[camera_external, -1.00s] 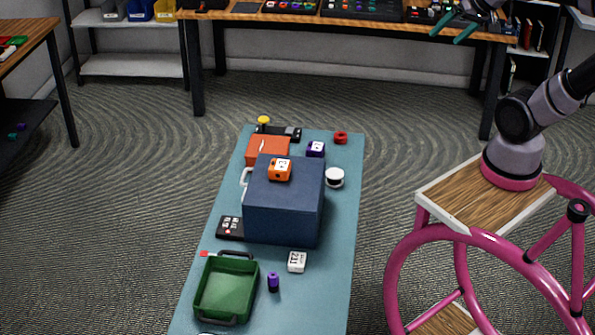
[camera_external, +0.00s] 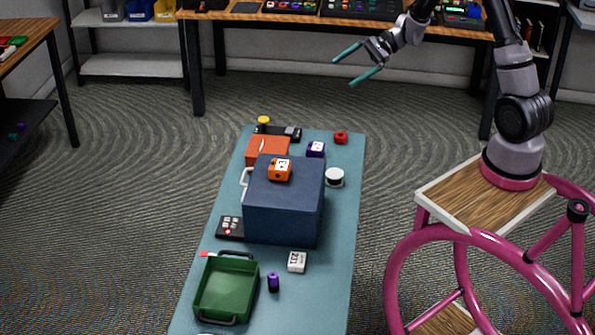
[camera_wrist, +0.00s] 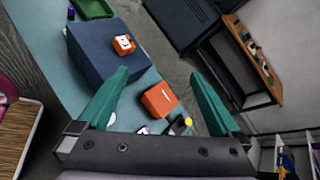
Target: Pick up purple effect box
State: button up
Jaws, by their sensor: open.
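The purple effect box (camera_external: 316,149) is a small box with a white-marked top. It sits on the teal table mat (camera_external: 345,215) just behind the right back corner of the large dark blue box (camera_external: 283,211). In the wrist view, the purple box (camera_wrist: 143,130) shows only in part at the bottom, near my gripper's base. My gripper (camera_external: 343,69) is open and empty, high above and beyond the far end of the mat. Its teal fingers (camera_wrist: 160,88) are spread wide in the wrist view.
An orange effect box (camera_external: 279,170) stands on the blue box. Around the purple box are an orange-red box (camera_external: 267,150), a red item (camera_external: 340,138) and a white roll (camera_external: 334,177). A green tray (camera_external: 226,290) is at the near end. The long workbench (camera_external: 300,13) stands behind.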

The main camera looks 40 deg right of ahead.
jog(key=w+f+m+t, duration=0.2)
jog(key=w+f+m, duration=0.25)
jog(key=f, duration=0.35)
jog(key=m+t+h, duration=0.3)
jog(key=m+t, duration=0.2)
jog(key=m, duration=0.3)
send_near(322, 147)
jog(key=shift+w+a, duration=0.4)
jog(key=shift+w, duration=0.05)
jog(key=shift+w+f+m, duration=0.1)
jog(key=shift+f+m, duration=0.15)
jog(key=shift+f, duration=0.15)
jog(key=x, duration=0.4)
jog(key=shift+w+a+f, duration=0.15)
jog(key=shift+w+f, duration=0.1)
jog(key=x, duration=0.5)
jog(key=shift+w+a, duration=0.25)
jog(key=shift+w, duration=0.05)
jog(key=c, duration=1.5)
